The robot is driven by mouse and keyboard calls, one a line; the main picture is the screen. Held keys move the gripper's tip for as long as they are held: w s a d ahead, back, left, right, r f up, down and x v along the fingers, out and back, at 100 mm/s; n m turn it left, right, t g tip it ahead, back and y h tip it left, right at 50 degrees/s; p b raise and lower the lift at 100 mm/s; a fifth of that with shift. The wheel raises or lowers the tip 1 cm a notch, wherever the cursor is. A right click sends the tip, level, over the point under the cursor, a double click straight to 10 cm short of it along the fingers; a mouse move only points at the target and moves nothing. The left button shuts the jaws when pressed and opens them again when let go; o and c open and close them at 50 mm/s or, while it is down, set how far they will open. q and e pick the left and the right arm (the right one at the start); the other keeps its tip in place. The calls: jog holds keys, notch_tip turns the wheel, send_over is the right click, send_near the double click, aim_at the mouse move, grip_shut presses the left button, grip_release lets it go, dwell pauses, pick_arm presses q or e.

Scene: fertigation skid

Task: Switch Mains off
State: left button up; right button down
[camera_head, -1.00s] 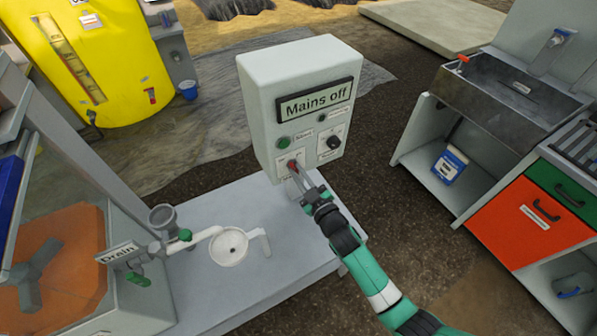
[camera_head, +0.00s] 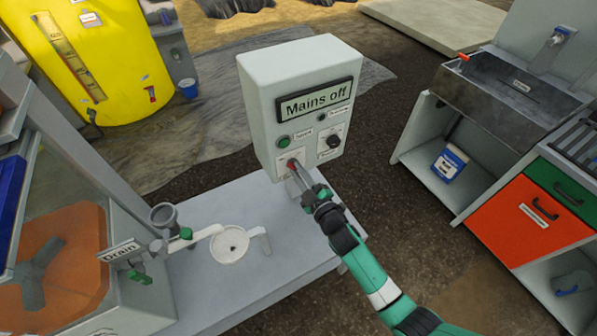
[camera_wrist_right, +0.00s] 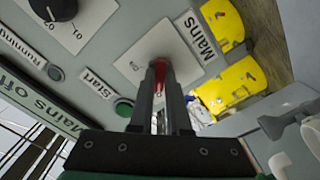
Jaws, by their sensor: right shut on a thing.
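The grey control box (camera_head: 300,70) stands on the bench, and its display (camera_head: 315,99) reads "Mains off". The red Mains switch (camera_head: 292,163) is at the lower left of its front panel. My right gripper (camera_head: 297,172) reaches up to it from the lower right and is shut on the red switch. In the right wrist view the red of the switch (camera_wrist_right: 161,76) shows between the two fingers, beside the "Mains" label (camera_wrist_right: 200,38). The fingers hide much of the switch. My left gripper is not in view.
A green Start button (camera_head: 284,142) and a black knob (camera_head: 333,141) are close to the switch. A white funnel-like bowl (camera_head: 230,246) and a "Drain" valve (camera_head: 140,278) are on the left. A sink cabinet (camera_head: 490,95) stands at the right.

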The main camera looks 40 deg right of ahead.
jog(key=c, duration=0.9)
grip_release()
jog(key=v, duration=1.1)
jog(key=shift+s+a+p, duration=0.1)
jog(key=shift+s+p, duration=0.25)
jog(key=shift+p, duration=0.05)
